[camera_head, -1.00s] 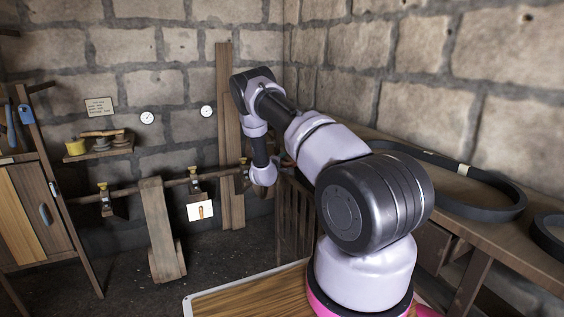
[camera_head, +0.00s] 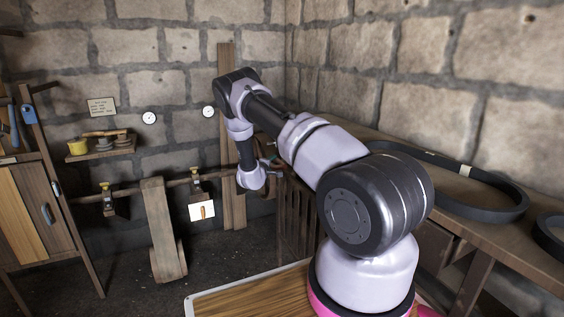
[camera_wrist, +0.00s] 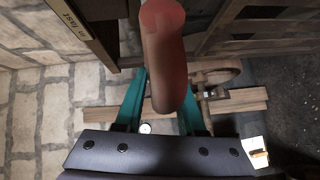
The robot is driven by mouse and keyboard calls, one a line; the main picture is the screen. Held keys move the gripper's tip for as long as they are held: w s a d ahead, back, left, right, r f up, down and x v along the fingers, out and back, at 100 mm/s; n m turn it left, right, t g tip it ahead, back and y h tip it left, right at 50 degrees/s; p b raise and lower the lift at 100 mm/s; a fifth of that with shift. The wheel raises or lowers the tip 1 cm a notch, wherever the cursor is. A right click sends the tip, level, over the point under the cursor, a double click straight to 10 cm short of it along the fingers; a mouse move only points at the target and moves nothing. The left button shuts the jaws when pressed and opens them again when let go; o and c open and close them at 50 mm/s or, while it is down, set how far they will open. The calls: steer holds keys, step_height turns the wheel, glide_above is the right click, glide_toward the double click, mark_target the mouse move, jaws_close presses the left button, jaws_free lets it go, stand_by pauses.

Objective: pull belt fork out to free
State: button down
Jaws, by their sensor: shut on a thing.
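My gripper (camera_wrist: 162,92) shows in the wrist view with its two teal fingers on either side of a reddish-brown rounded handle (camera_wrist: 163,50), apparently the belt fork's. It is shut on this handle, which runs from the top edge down between the fingers. A brown wheel (camera_wrist: 215,73) is behind the fingers in the wrist view.
A shaft (camera_head: 150,189) with brass-topped bearings (camera_head: 106,198) runs along the back wall. A bench at the right carries a black belt (camera_head: 480,215). A lettered board (camera_wrist: 82,25) is close by in the wrist view.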

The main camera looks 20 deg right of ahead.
steer(key=a, duration=0.3)
steer(key=a+f, duration=0.1)
steer(key=shift+s+a+f, duration=0.1)
steer(key=shift+s+a, duration=0.15)
steer(key=shift+s, duration=0.1)
steer(key=c, duration=0.7)
jaws_free()
steer(key=shift+w+a, duration=0.1)
steer(key=shift+w+r, duration=0.15)
steer(key=shift+r, duration=0.15)
steer(key=v, duration=1)
steer(key=shift+s+a, duration=0.2)
steer(key=shift+s, duration=0.05)
